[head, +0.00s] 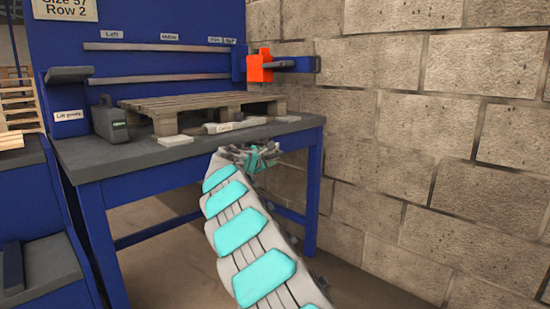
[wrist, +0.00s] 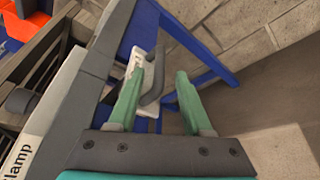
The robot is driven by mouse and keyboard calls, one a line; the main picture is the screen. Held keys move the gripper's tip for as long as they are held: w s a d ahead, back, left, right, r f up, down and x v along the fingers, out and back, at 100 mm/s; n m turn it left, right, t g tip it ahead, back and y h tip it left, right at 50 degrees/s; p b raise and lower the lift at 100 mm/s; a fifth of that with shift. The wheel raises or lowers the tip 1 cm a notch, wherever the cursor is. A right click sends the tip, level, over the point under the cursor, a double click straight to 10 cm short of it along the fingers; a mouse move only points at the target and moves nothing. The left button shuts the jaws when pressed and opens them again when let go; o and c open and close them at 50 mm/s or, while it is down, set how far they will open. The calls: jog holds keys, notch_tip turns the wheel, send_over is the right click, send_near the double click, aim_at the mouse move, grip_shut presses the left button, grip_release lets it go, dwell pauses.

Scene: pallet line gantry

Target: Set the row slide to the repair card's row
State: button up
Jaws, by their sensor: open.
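The card (head: 66,10) on the blue back panel reads "Size 57" and "Row 2"; its top is cut off. My gripper (head: 258,158) is at the table's front edge in the head view. In the wrist view its green fingers (wrist: 160,73) are apart and nothing is gripped. A grey bent handle (wrist: 156,80) on a white plate (wrist: 137,60) shows beside the left finger, below the table edge. I cannot tell if the finger touches it. I cannot read row marks on the plate, nor tell if this is the row slide.
A wooden pallet (head: 190,103) lies on the grey-topped table (head: 85,158). Rails (head: 165,47) with labels run behind it, with an orange block (head: 260,66) at their right end. A grey box-like tool (head: 110,122) stands left of the pallet. A block wall (head: 430,130) bounds the right side.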

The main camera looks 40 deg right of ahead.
aim_at(273, 157)
jog(key=shift+x, duration=2.25)
jog(key=shift+w+d, duration=0.1)
jog(key=shift+d, duration=0.1)
grip_shut()
jog(key=shift+f, duration=0.1)
